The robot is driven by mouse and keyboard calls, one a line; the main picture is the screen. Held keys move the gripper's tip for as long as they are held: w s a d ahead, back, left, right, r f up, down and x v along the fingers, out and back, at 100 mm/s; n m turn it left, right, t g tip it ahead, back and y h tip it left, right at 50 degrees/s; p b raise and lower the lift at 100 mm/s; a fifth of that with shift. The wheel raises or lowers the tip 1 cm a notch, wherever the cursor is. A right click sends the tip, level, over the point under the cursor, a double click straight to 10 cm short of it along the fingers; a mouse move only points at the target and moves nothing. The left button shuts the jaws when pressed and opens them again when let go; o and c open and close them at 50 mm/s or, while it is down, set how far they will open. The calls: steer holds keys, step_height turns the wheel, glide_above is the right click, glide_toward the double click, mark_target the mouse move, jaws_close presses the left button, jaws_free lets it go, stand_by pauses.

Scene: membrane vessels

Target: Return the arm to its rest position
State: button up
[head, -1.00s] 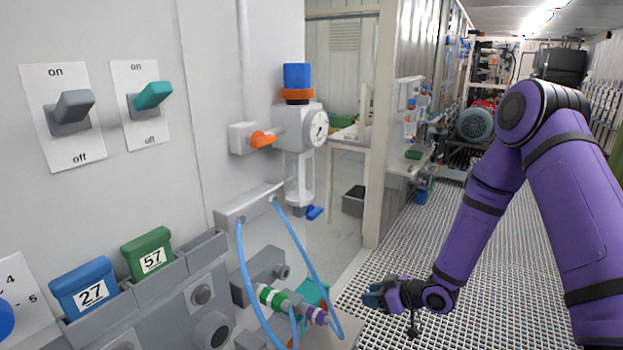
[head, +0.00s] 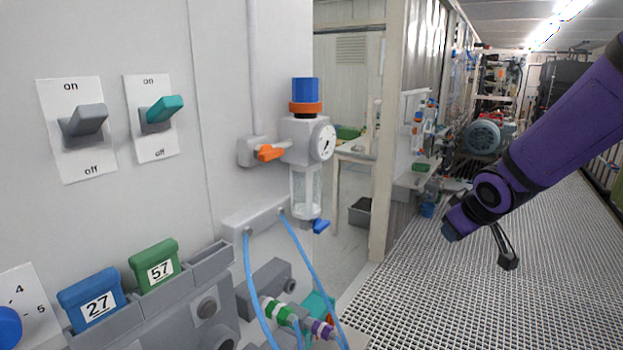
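My purple arm (head: 570,120) reaches in from the right edge of the head view. Its end, my gripper (head: 455,228), is held in the air over the grated walkway, right of the wall panel and apart from everything. The fingers are small and dark and seen from the side, so I cannot tell whether they are open or shut. I see no object at the fingertips. A thin dark part (head: 507,255) of my arm's end hangs below the wrist.
The wall panel at left carries a grey switch (head: 82,126), a teal switch (head: 160,112), blue block 27 (head: 93,298), green block 57 (head: 155,262), a filter with gauge (head: 322,142), an orange valve (head: 270,152) and blue hoses (head: 256,290). The grated floor (head: 480,310) is clear.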

steer(key=s+r+m, duration=0.1)
steer(key=s+r, duration=0.3)
steer(key=s, duration=0.4)
steer(key=s+r+m+g, duration=0.1)
steer(key=s+r, duration=0.3)
steer(key=s, duration=0.5)
steer(key=s+r+m+g, duration=0.1)
steer(key=s+r+m, duration=0.2)
steer(key=s, duration=0.6)
steer(key=shift+s+r, duration=0.2)
steer(key=shift+r, duration=0.3)
